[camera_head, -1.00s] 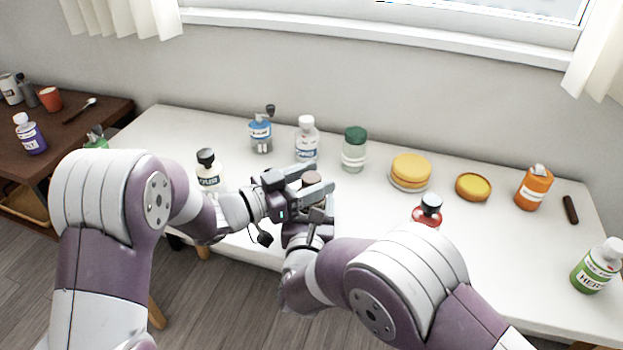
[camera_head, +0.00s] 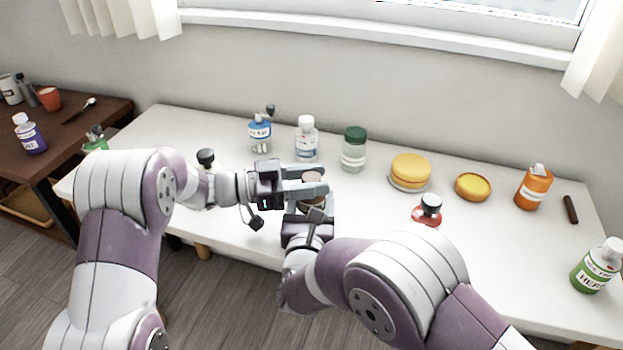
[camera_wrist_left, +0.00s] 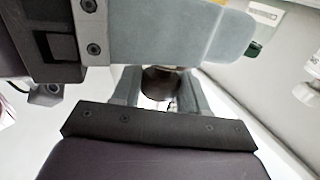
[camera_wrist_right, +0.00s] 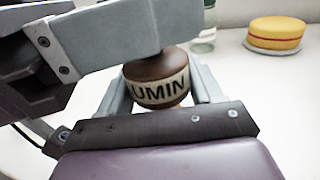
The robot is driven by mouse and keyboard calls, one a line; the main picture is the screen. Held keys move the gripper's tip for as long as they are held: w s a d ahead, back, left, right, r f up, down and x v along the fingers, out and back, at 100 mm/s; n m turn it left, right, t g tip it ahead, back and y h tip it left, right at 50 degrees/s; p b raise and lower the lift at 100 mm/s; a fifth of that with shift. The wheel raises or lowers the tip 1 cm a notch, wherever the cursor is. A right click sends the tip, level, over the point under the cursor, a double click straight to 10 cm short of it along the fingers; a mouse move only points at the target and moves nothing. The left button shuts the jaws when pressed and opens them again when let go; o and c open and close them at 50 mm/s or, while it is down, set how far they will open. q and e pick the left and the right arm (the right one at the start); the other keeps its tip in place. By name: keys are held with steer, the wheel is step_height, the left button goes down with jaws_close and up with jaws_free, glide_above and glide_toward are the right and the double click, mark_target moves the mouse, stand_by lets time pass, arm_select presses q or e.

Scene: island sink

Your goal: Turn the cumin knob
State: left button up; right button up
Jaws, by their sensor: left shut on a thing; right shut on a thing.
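The cumin jar (camera_wrist_right: 158,88) is brown with a pale label reading "UMIN" in the right wrist view. In the head view its brownish top (camera_head: 311,178) shows between my grippers. My right gripper (camera_head: 313,205) is shut around the jar's body, with a finger on each side. My left gripper (camera_head: 316,182) is shut at the jar's upper part, just above the right one. In the left wrist view a dark round part (camera_wrist_left: 158,82) sits between the left fingers. The knob's exact outline is hidden.
Behind stand a blue-labelled bottle (camera_head: 260,132), a white-capped bottle (camera_head: 306,142) and a green-lidded jar (camera_head: 354,150). A red bottle (camera_head: 428,210) is close on the right. A black-capped bottle (camera_head: 206,158) is partly behind my left arm.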

arm_select(q)
steer(key=shift+m+g, duration=0.7)
steer(key=shift+g, duration=0.4)
steer(key=shift+g, duration=0.3)
steer(key=o, duration=1)
steer(key=shift+c, duration=0.2)
steer(key=a, duration=1.2)
